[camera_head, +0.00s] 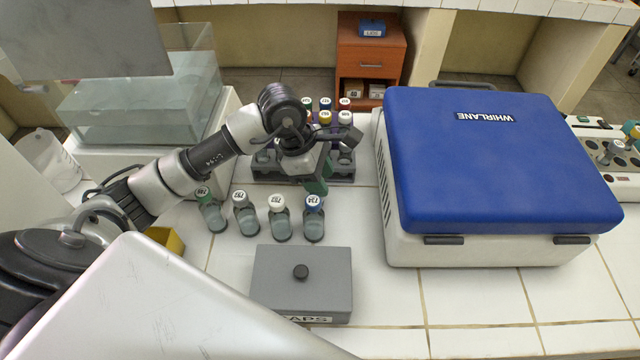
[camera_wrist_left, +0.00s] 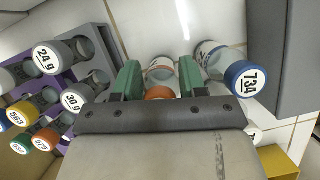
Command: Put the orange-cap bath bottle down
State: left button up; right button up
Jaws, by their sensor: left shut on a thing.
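My left gripper (camera_head: 318,180) reaches over the bench between the bottle rack and the row of bottles. In the left wrist view its green fingers (camera_wrist_left: 161,80) are shut on the orange-cap bottle (camera_wrist_left: 160,93). Its orange cap shows between the fingers and part of its clear body just beyond. In the head view the arm and fingers hide this bottle. I cannot tell whether its base touches the bench. The blue-cap bottle 734 (camera_head: 314,218) stands close by, at the right end of the row; it also shows in the left wrist view (camera_wrist_left: 243,78). My right gripper is not in view.
Other bottles (camera_head: 278,217) stand in the row. A rack (camera_head: 262,172) with several capped bottles is behind. A grey lidded caps box (camera_head: 300,285) is in front, a blue-lidded machine (camera_head: 490,150) right, a glass tank (camera_head: 135,110) left. White tiles right of the row are clear.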

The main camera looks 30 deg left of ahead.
pick_arm(q)
jog(key=shift+f, duration=0.2)
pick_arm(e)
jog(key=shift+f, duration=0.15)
pick_arm(q)
jog(key=shift+f, duration=0.1)
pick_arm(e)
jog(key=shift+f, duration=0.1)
pick_arm(q)
jog(key=o, duration=0.5)
jog(key=shift+f, duration=0.1)
jog(key=o, duration=0.4)
jog(key=shift+o, duration=0.2)
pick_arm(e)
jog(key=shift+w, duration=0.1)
pick_arm(q)
jog(key=shift+r, duration=0.3)
jog(key=p+v, duration=0.3)
jog(key=v, duration=0.4)
jog(key=shift+a+r, duration=0.15)
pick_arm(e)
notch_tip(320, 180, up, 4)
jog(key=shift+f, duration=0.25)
